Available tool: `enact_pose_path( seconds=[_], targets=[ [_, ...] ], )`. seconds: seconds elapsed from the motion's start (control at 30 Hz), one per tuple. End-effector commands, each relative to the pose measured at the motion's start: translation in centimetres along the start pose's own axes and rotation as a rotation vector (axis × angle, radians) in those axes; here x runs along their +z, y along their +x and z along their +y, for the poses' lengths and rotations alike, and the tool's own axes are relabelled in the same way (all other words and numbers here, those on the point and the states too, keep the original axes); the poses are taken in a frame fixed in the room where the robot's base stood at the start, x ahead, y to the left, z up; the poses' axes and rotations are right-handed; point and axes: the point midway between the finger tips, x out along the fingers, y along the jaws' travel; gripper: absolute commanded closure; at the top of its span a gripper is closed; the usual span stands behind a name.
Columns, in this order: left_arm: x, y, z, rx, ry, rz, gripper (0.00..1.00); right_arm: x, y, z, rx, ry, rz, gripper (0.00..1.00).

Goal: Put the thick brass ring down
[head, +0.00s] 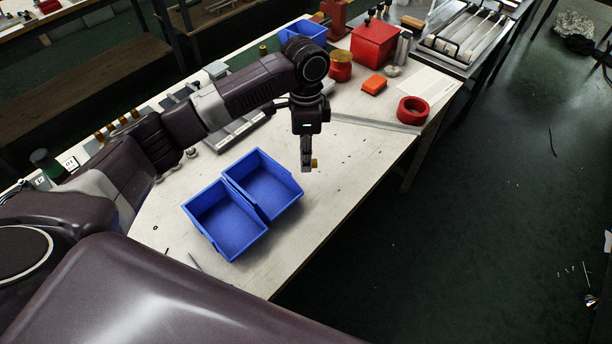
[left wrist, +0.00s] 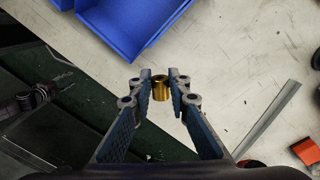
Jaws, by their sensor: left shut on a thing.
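The thick brass ring (left wrist: 160,88) is held between the fingertips of my left gripper (left wrist: 161,92) in the left wrist view. In the head view a small part of the brass ring (head: 314,162) shows at the tips of the left gripper (head: 307,166). The gripper points down beside the right-hand blue bin (head: 288,182), to its right, over the white tabletop. I cannot tell how high the ring is above the table.
A second blue bin (head: 205,232) stands against the first; both look empty. Farther back on the table (head: 355,150) are a roll of red tape (head: 412,110), an orange block (head: 374,85) and a red box (head: 374,44). The tabletop around the gripper is mostly clear, with its edge to the right.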

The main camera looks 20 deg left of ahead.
Motion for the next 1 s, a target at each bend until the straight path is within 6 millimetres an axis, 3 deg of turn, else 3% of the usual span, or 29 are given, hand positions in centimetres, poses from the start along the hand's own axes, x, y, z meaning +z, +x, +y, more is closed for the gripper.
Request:
enact_pose_path(
  seconds=[0.1,0.33,0.53,0.97,1.0],
  targets=[
    [0.0,2.3,-0.1,0.001,0.0,-0.001,1.0,0.0,-0.2,-0.3,-0.003,0.0,0.0,0.6],
    [0.0,4.5,-0.3,0.001,-0.001,0.0,1.0,0.0,-0.3,-0.3,-0.003,-0.001,-0.002,0.6],
    [0.0,7.4,-0.5,0.001,-0.001,0.0,1.0,0.2,-0.5,0.0,0.0,-0.003,-0.005,0.6],
    [0.0,8.3,-0.6,0.0,-0.001,0.001,1.0,0.4,-0.5,0.4,0.004,-0.004,-0.007,0.6],
    [0.0,8.3,-0.6,-0.001,-0.001,0.001,0.82,0.4,-0.5,0.4,0.004,-0.004,-0.007,0.6]
  ],
)
